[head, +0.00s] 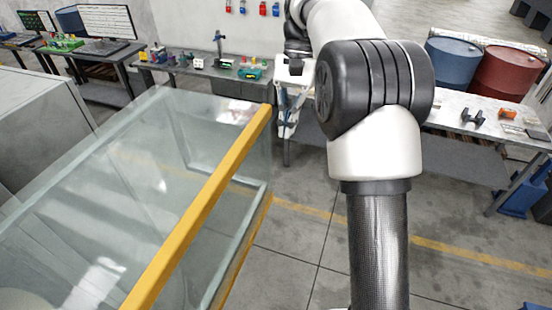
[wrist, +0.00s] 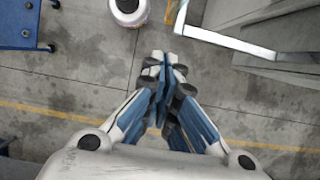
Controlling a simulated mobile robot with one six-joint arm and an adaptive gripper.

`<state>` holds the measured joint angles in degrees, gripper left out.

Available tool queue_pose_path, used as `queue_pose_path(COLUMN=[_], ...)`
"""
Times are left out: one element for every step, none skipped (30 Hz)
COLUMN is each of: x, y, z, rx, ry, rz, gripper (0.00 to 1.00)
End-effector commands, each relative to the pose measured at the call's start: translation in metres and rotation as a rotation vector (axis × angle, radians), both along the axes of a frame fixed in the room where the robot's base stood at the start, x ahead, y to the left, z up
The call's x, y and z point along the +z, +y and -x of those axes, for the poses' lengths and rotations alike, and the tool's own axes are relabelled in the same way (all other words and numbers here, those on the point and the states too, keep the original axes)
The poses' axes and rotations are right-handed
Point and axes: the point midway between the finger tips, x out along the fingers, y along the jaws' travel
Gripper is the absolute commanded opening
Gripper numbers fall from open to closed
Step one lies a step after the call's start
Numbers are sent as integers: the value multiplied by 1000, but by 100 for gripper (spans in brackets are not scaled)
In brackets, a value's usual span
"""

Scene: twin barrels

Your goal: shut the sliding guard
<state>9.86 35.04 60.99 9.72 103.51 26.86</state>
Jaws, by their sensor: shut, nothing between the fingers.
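The guard, a clear glass-like box with a yellow edge bar (head: 205,202), fills the lower left of the head view. A second yellow strip runs along its lower edge. I cannot tell how far it has slid. A pale metal frame (wrist: 225,42) of a grey machine lies ahead and to the right there. No contact shows.
A workbench (head: 190,70) with small tools stands behind, another table (head: 470,115) at right. Blue (head: 452,68) and red (head: 507,75) barrels stand behind it. In the wrist view a white round object (wrist: 128,10) and blue cart (wrist: 25,25) are ahead-left. Open floor lies below.

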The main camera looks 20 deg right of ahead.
Motion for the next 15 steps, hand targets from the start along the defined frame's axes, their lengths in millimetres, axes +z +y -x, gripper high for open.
queue_pose_path(x=[-12,-17,-25,-31,-37,-45,-51,-57,-64,-69,-69,-67,-67,-67,-67], y=[3,4,6,7,9,11,12,14,16,17,20,24,26,28,31], z=[4,6,8,10,12,15,17,18,21,23,25,31,34,37,41], rx=[2,2,2,2,2,2,2,2,2,2,2,3,3,3,3], ry=[5,6,6,5,5,5,5,5,5,5,1,0,0,-1,0], rz=[-1,-2,-2,-1,-1,-1,-1,-1,0,-1,0,0,0,0,0], gripper=[0,0,0,0,0,0,0,0,0,0,0,0,0,0,0])
